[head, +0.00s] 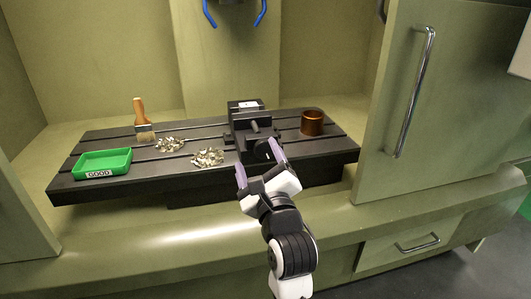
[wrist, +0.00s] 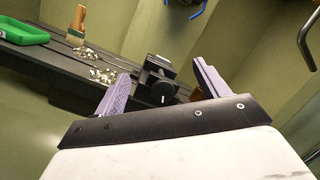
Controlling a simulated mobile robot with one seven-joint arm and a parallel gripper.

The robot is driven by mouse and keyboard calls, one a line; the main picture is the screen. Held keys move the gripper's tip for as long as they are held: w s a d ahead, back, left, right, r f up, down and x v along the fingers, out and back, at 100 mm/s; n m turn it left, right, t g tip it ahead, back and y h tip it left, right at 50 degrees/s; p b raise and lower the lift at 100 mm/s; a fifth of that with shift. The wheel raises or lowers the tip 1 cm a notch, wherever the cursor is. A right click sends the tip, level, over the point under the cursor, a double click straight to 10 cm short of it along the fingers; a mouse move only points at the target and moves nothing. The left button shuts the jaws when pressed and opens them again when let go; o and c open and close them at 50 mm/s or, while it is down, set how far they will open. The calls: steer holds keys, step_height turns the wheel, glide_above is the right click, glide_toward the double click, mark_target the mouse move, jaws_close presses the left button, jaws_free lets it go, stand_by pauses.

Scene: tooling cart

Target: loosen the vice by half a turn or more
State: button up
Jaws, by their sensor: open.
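The vice (head: 246,118) is a dark block standing on the slotted black table, right of the middle. In the wrist view the vice (wrist: 158,76) shows between my fingers, with a round knob (wrist: 164,88) bearing a white mark on its near side. My gripper (head: 258,163) is in front of the vice, its two purple fingers spread to either side. My gripper (wrist: 160,88) is open, with nothing visible between the fingers that they touch. In the head view the gripper hides part of the vice's near side, and I cannot make out its handle clearly.
A copper-coloured cup (head: 312,122) stands right of the vice. A cabinet door (head: 385,150) with a long handle is at right.

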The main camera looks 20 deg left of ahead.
mark_target(265, 150)
steer(key=w+d+f+m+g+h, duration=0.1)
steer(key=w+d+f+m+h, duration=0.1)
steer(key=w+d+f+m, duration=0.3)
steer(key=shift+m, duration=0.7)
steer(key=x, duration=0.3)
steer(key=a+f+p+x, duration=0.1)
steer(key=x, duration=0.3)
steer(key=s+f+p+x, duration=0.1)
steer(key=x, duration=0.3)
steer(key=shift+w+a, duration=0.15)
steer(key=shift+a, duration=0.4)
steer(key=shift+c, duration=0.3)
steer(key=c, duration=0.9)
steer(key=shift+r+n, duration=0.1)
steer(key=shift+n, duration=0.2)
